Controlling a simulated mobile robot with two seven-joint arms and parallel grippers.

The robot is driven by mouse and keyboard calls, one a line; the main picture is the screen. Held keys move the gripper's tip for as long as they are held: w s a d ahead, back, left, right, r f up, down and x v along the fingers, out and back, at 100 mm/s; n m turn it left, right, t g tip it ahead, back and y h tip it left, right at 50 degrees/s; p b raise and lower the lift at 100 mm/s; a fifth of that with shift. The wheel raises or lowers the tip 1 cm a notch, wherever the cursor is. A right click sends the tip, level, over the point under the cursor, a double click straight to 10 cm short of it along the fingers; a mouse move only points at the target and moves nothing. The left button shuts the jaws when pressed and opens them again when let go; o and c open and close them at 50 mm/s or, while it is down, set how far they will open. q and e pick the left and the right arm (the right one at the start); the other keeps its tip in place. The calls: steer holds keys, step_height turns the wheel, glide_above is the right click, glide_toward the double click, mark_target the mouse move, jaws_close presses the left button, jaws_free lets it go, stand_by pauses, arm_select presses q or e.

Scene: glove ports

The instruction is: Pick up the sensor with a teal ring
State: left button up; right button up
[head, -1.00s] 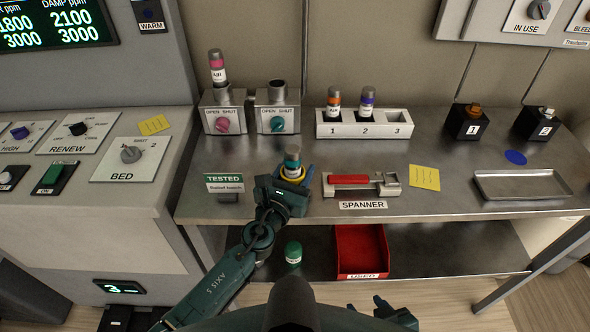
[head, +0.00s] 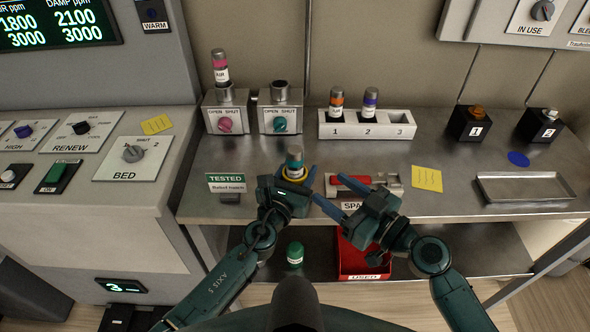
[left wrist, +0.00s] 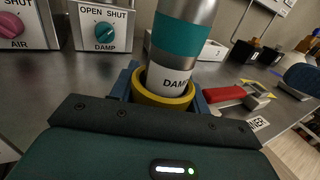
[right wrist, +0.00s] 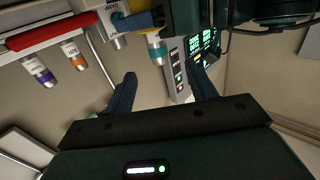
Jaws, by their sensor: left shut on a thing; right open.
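The sensor with a teal ring (head: 294,160) is a grey cylinder with a teal band and a white DAMP label. It stands upright in the left wrist view (left wrist: 183,40), a yellow collar (left wrist: 163,92) around its lower part. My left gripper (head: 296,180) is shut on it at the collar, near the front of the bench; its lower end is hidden. My right gripper (head: 338,196) is open and empty, just right of the left one. In the right wrist view the sensor (right wrist: 157,50) shows beyond the open fingers.
A DAMP port (head: 280,110) with a teal knob and an AIR port (head: 226,112) bearing a pink-ringed sensor (head: 221,68) stand behind. A rack (head: 365,131) holds orange- and purple-ringed sensors; slot 3 is empty. A red-handled spanner (head: 350,183) lies close to my right gripper. A tray (head: 525,199) sits right.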

mark_target(301, 164)
steer(key=x, duration=0.6)
steer(key=shift+w+a+r, duration=0.1)
steer(key=shift+w+r, duration=0.05)
steer(key=shift+r, duration=0.1)
steer(key=shift+f+x, duration=0.15)
steer(key=shift+x, duration=1.3)
steer(key=shift+f+x, duration=0.15)
steer(key=shift+x, duration=1.3)
steer(key=shift+w+d, duration=0.2)
steer(key=shift+c, duration=0.4)
steer(key=c, duration=1)
steer(key=shift+c, duration=0.5)
steer(key=shift+r, duration=0.1)
step_height(301, 164, up, 10)
